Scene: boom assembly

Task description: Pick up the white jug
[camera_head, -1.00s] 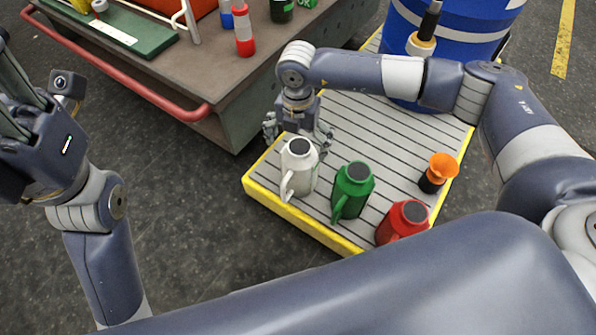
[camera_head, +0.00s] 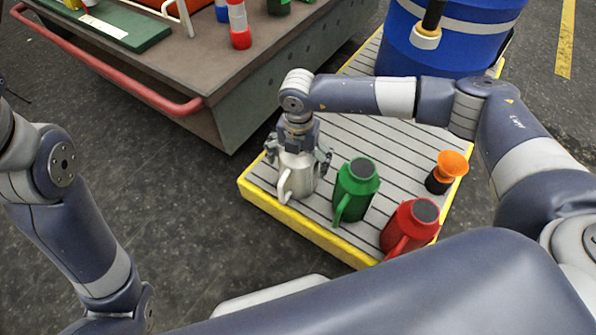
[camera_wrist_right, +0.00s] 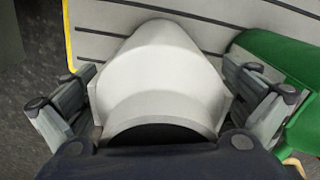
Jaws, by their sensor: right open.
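The white jug (camera_head: 298,180) stands upright near the left corner of the yellow-edged slatted platform (camera_head: 300,219) in the head view. My right gripper (camera_head: 298,160) points down over the jug, with its open fingers on either side of the jug's upper body. In the right wrist view the white jug (camera_wrist_right: 160,80) fills the space between the two fingers of my right gripper (camera_wrist_right: 160,100), and small gaps seem to remain beside it. The gripper covers the jug's top in the head view. My left arm is at the left edge, but its gripper is out of view.
A green jug (camera_head: 354,190) stands close to the right of the white one. A red jug (camera_head: 411,226) and an orange-topped black item (camera_head: 449,168) stand further right. A blue barrel (camera_head: 450,45) is at the back. A cart with a red rail (camera_head: 110,70) is at the left.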

